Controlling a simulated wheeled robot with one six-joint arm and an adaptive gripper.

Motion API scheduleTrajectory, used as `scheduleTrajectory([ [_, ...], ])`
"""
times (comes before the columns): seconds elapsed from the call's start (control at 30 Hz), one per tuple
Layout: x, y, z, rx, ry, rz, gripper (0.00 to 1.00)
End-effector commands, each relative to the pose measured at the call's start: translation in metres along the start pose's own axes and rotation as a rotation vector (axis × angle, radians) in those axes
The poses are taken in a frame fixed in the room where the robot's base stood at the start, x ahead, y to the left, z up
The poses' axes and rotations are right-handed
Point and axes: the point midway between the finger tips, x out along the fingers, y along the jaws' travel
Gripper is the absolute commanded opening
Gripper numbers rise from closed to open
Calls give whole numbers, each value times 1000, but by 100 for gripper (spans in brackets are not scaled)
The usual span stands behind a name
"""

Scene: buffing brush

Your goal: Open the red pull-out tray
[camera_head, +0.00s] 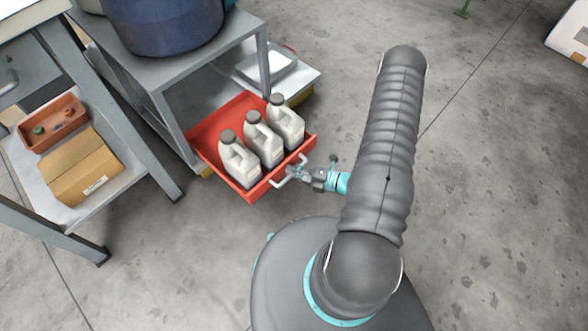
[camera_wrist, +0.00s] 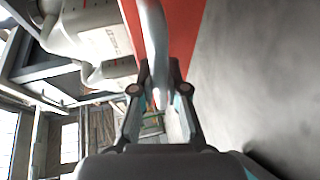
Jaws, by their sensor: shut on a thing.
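The red pull-out tray (camera_head: 212,133) juts out from under a grey metal table in the head view. It holds three white jugs with grey caps (camera_head: 264,145). A light bar handle (camera_head: 279,183) is on its front face. My gripper (camera_head: 296,173) is at this handle, reaching in from the right. In the wrist view the handle (camera_wrist: 153,45) runs down between the fingers of my gripper (camera_wrist: 160,85), which are shut on it. The tray's red front (camera_wrist: 183,40) and part of a white jug (camera_wrist: 95,35) also show there. The tray's rear lies under the table.
The grey metal table (camera_head: 150,62) carries a blue drum (camera_head: 165,25). At left, a workbench shelf (camera_head: 40,178) holds a cardboard box (camera_head: 83,168) and a reddish bin (camera_head: 52,122). Concrete floor (camera_head: 190,255) is open in front of the tray and at right.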

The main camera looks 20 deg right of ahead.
Motion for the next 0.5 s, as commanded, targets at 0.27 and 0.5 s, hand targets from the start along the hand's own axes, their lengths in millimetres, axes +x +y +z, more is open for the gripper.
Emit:
scheduleTrajectory([
  [0.27, 0, 0, 1, -1, -3, 0, 18],
  [0.5, 0, 0, 1, 0, -1, 0, 39],
])
